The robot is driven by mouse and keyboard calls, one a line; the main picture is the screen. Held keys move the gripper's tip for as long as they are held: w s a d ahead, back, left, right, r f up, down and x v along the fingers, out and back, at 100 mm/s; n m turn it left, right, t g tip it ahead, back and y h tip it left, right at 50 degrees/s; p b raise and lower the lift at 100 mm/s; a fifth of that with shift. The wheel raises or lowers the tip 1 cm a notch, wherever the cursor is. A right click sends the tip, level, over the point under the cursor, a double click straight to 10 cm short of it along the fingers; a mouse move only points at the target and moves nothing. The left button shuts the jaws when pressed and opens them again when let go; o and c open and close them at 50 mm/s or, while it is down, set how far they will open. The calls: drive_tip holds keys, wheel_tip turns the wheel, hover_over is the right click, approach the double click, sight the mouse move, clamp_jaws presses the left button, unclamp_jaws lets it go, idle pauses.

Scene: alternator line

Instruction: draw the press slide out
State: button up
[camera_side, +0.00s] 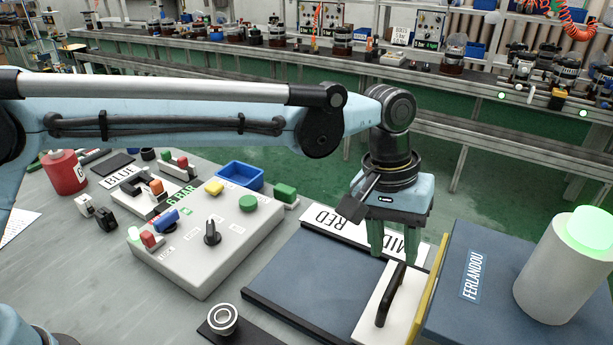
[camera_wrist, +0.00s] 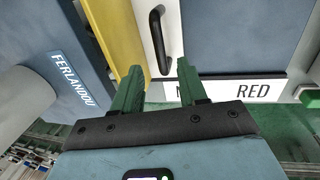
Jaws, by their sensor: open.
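The press slide shows as a white plate (camera_side: 408,300) with a black bar handle (camera_side: 390,293), beside a yellow strip (camera_side: 428,290) on the blue press body (camera_side: 465,315) marked FERLANDOU. The handle also shows in the wrist view (camera_wrist: 160,38), standing out from the white face (camera_wrist: 148,45). My gripper (camera_side: 396,248) has green fingers, apart and empty, just beyond the far end of the handle in the side view. In the wrist view my gripper (camera_wrist: 162,82) has its fingertips short of the handle, with nothing between them.
A blue-grey bed (camera_side: 310,280) with dark rails lies left of the plate, with a RED label (camera_side: 325,218) along its far edge. A control box (camera_side: 205,250) with knobs stands further left. A grey cylinder (camera_side: 560,270) with a lit green top stands on the press.

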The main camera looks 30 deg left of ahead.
sight(395, 279)
drive_tip(key=f, duration=0.2)
drive_tip(key=d+f, duration=0.1)
drive_tip(key=f, duration=0.2)
drive_tip(key=shift+f, duration=0.35)
clamp_jaws()
